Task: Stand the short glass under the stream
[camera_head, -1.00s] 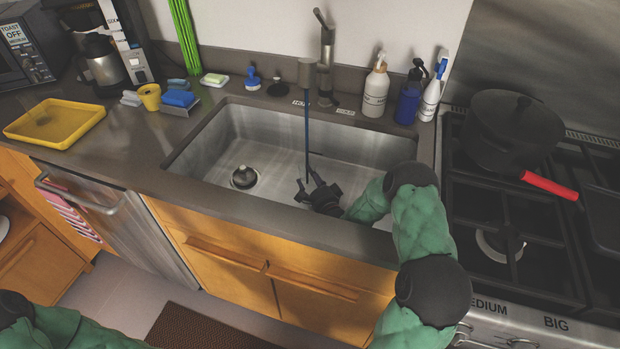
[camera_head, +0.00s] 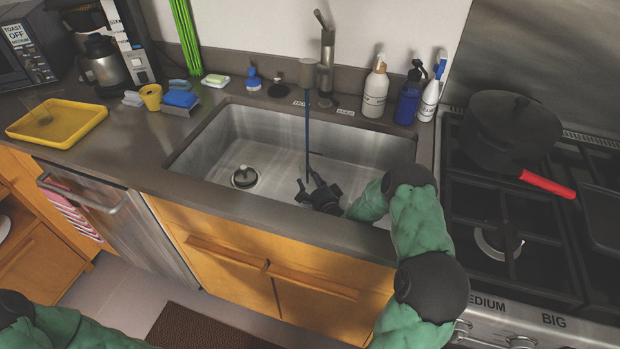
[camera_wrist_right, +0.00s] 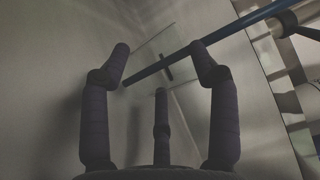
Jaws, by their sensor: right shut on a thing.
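My right gripper (camera_head: 319,194) reaches down into the right half of the sink (camera_head: 222,140), beside the lower end of the blue stream (camera_head: 307,130) from the tap (camera_head: 326,62). In the right wrist view, my right gripper's fingers (camera_wrist_right: 160,70) are closed on a clear, faint thing, which I take for the short glass (camera_wrist_right: 150,50). The stream (camera_wrist_right: 240,32) crosses that view at the glass. I cannot tell whether it falls inside the glass, or whether the glass touches the sink floor. My left gripper is out of view; only part of my left arm shows at bottom left.
Soap bottles (camera_head: 375,88) stand behind the sink on the right. A yellow tray (camera_head: 85,125) with a faint clear thing on it lies at left. A stove with a black pot (camera_head: 510,125) is at right.

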